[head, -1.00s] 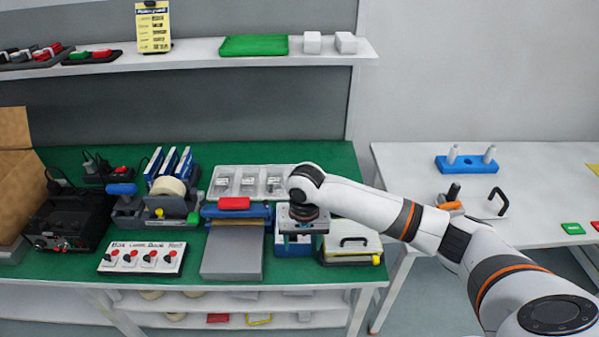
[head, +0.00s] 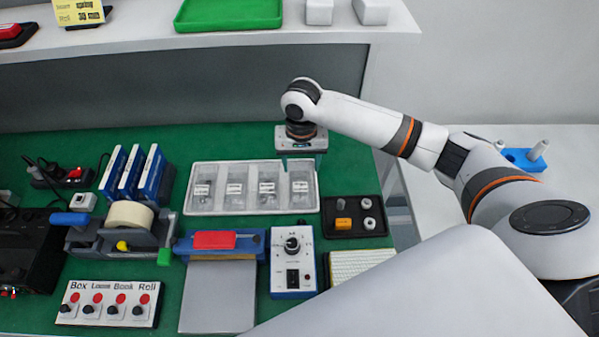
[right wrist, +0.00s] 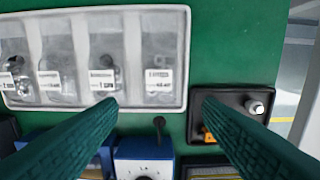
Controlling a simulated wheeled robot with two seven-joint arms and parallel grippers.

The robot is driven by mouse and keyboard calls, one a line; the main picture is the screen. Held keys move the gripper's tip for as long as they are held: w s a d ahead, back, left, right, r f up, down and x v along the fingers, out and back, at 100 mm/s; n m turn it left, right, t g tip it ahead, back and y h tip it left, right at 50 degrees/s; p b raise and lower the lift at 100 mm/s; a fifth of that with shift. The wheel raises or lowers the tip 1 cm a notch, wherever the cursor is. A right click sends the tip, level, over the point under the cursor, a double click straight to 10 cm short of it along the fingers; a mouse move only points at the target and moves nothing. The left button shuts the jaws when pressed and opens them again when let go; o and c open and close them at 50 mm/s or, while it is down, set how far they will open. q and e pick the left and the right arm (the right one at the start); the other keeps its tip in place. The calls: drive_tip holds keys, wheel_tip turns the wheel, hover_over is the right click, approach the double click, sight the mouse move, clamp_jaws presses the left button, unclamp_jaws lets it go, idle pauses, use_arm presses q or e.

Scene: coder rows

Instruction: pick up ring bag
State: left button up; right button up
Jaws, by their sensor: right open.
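A white tray (head: 225,165) on the green bench has several compartments, each with a clear bag bearing a white label. The labels are too small or blurred to read, so I cannot tell which is the ring bag. The rightmost bag (head: 301,190) lies under my right gripper (head: 301,160) in the head view. In the right wrist view, the tray (right wrist: 183,60) and the rightmost bag (right wrist: 160,65) lie beyond my right gripper (right wrist: 160,104). Its green fingers are apart, with nothing between them. My left gripper is not in view.
A black tray (head: 340,228) with small parts stands right of the white tray. A blue-and-white control box (head: 292,262) and a grey plate device (head: 218,295) stand in front. A tape dispenser (head: 120,232) and blue binders (head: 130,172) are to the left.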

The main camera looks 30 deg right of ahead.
sight(300, 190)
wheel_tip(300, 190, down, 12)
drive_tip(key=shift+a+r+p, duration=0.1)
drive_tip(key=shift+p, duration=0.5)
drive_tip(key=c, duration=0.6)
drive_tip(key=shift+r, duration=0.1)
drive_tip(key=shift+c, duration=0.2)
